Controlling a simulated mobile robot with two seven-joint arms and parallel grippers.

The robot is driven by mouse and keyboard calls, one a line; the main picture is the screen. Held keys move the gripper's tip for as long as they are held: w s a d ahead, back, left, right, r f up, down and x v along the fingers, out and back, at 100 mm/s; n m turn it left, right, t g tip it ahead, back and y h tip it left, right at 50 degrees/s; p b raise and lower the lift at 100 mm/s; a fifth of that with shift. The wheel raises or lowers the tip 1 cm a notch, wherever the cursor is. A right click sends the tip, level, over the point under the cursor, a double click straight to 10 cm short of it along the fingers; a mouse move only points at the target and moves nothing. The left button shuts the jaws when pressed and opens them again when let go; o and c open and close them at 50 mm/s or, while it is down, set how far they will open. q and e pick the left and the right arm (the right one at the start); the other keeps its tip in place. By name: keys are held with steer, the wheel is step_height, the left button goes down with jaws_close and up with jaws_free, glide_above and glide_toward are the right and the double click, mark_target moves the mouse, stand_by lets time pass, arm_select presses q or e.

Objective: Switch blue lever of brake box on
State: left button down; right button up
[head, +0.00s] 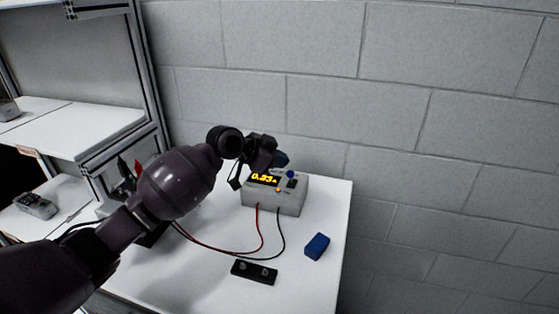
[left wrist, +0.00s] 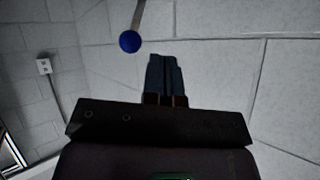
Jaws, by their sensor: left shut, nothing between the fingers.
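The brake box (head: 287,201) is a grey-white box on the white table, with a lit yellow display reading about 0.33 and a small orange light. A blue round knob (head: 291,173) shows at its top right. In the left wrist view the blue lever knob (left wrist: 130,41) sits on a thin metal stem, upper left of my fingertips. My left gripper (head: 282,159) is shut and empty, just above and behind the box top, close to the knob. It also shows shut in the left wrist view (left wrist: 165,62), with a gap between it and the knob. My right gripper is not in view.
A blue block (head: 317,246) and a black two-knobbed piece (head: 254,272) lie on the table (head: 215,277). Red and black cables run from the box's front. A metal-framed shelf (head: 85,138) stands at left; a block wall (head: 430,120) is behind.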

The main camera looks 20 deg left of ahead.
arm_select(q)
steer(key=shift+s+a+r, duration=0.1)
steer(key=shift+a+r, duration=0.05)
steer(key=v, duration=1)
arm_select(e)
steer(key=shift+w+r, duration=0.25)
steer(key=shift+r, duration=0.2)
arm_select(q)
steer(key=shift+s+a, duration=0.1)
steer(key=shift+s, duration=0.05)
